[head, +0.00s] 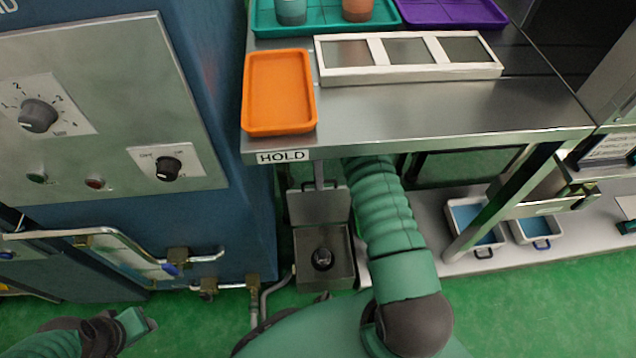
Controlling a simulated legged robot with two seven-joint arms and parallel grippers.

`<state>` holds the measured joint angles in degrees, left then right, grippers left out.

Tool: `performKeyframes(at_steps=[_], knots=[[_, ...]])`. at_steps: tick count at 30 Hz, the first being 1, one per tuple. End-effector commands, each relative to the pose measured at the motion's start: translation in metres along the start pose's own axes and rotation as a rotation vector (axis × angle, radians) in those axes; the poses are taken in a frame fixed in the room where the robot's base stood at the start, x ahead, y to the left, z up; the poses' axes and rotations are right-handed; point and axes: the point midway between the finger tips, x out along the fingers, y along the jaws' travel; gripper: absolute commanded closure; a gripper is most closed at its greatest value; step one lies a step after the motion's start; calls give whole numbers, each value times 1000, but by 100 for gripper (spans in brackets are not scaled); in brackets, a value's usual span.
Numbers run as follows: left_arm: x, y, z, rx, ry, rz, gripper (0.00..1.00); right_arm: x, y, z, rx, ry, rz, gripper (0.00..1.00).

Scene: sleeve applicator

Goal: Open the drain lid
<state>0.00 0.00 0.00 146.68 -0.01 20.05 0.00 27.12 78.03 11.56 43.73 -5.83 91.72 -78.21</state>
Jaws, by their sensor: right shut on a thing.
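The drain box (323,284) is a grey metal box low under the steel table, with a dark round fitting (322,258) inside. Its grey drain lid (318,206) stands raised at the back of the box, leaving the inside in view. A thin upright bar (319,173) rises from the lid to the table's edge. My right arm reaches up from the bottom and under the table. My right gripper (328,180) is at the raised lid and shut on it, its fingers largely hidden by the table edge. My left gripper (135,325) is low at the left, away from the box; its opening is unclear.
The steel table (430,105) overhangs the box, with an orange tray (279,92) and a white-framed rack (408,58) on it. A blue machine (215,225) with pipes stands left. Blue-filled bins (478,222) sit on the lower shelf at right.

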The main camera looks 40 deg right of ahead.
Motion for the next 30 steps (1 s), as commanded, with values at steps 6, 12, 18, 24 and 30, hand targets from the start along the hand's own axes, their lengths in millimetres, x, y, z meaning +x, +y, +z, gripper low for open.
performKeyframes(at_steps=[6,12,18,24,30], knots=[[7,0,2,0,0,0,64,5,5,0,0,-1,-4,100],[6,0,2,0,0,0,64,4,4,0,0,-1,-5,100],[6,0,1,0,0,0,64,4,4,-1,-1,0,-6,87],[6,0,1,0,0,0,64,2,3,-1,-1,1,-5,68],[6,0,1,0,0,0,64,1,3,-1,-1,1,-4,68]])
